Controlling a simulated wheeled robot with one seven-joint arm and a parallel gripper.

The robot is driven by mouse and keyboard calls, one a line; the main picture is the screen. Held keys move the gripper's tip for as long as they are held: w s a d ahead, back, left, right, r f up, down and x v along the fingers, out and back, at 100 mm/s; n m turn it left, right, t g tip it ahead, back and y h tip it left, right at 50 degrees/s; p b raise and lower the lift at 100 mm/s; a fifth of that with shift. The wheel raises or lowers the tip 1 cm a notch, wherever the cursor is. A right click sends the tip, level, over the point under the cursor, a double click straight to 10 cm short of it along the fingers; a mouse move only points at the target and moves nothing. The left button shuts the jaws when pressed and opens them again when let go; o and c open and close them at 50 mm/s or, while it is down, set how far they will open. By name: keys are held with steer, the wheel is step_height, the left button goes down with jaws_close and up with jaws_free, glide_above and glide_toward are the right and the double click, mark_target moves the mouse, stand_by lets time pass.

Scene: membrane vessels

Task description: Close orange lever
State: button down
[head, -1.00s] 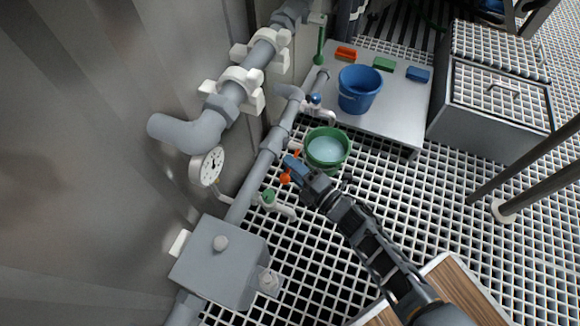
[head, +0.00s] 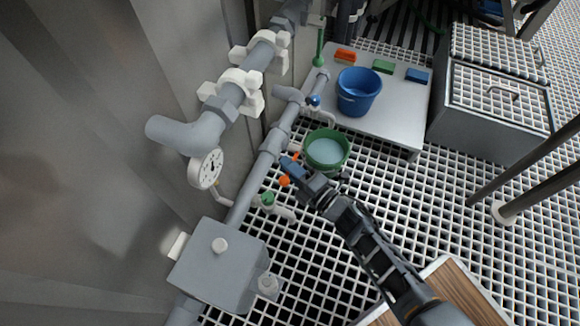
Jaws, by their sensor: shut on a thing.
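The orange lever (head: 285,181) is a small orange handle beside the grey pipe, left of the green bucket. An orange bit of it shows on either side of my gripper. My gripper (head: 287,165) reaches in from the lower right, with its blue-grey fingers at the lever. It is shut on the lever; the fingers hide the lever's middle and most of its valve. I cannot tell the lever's exact angle.
A green bucket (head: 326,150) with pale liquid stands just right of my gripper. A green valve handle (head: 267,198) is below the lever, and a blue one (head: 314,100) is above. The grey pipe (head: 271,146) and a gauge (head: 206,168) lie left. Open grating extends right.

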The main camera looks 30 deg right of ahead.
mark_target(299, 148)
steer(key=shift+r, duration=0.1)
stand_by(0.3)
